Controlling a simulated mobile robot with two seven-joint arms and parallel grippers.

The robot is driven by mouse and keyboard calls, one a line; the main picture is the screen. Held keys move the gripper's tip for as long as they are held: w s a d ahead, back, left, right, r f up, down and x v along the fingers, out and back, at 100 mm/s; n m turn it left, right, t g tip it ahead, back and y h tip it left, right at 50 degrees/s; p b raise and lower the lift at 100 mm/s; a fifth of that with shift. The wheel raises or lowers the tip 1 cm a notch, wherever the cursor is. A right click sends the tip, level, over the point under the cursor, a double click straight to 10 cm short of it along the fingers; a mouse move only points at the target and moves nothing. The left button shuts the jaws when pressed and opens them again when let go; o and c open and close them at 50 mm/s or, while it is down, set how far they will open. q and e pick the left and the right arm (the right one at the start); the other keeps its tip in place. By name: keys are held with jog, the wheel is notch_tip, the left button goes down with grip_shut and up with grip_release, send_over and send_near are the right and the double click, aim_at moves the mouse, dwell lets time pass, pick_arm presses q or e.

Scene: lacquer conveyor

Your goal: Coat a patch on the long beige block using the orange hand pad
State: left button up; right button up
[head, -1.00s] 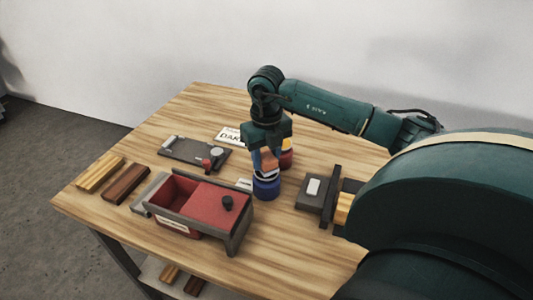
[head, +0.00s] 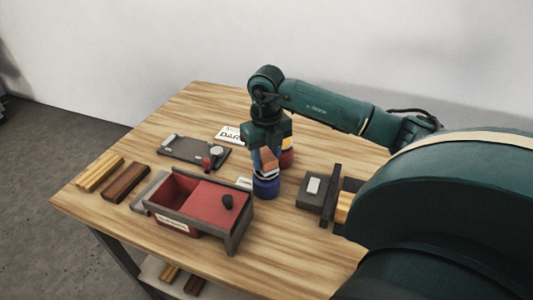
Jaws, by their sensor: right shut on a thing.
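My right gripper (head: 264,147) is shut on the orange hand pad (head: 269,161), in the middle of the table. The pad has a pale underside and is right above a blue pot (head: 266,187). I cannot tell whether it touches the pot's contents. A long beige block (head: 100,172) lies at the table's left edge beside a dark brown block (head: 125,182). Another beige piece (head: 345,206) shows in a dark fixture (head: 313,190) at the right, partly hidden by my arm. My left gripper is out of view.
A red box with a dark frame and black knob (head: 227,201) stands in front, left of the pot. A grey board (head: 187,151) with small items and a lettered card (head: 231,134) lie behind it. Red and yellow pots (head: 287,157) stand behind the gripper.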

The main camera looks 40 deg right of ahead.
aim_at(266, 156)
jog(key=shift+f+b, duration=0.65)
jog(key=shift+f, duration=0.35)
dwell(0.5)
jog(key=shift+r, duration=0.1)
dwell(0.4)
jog(key=shift+r+p, duration=0.7)
jog(key=shift+r, duration=0.15)
jog(key=shift+r+p, duration=1.95)
jog(key=shift+r, duration=0.75)
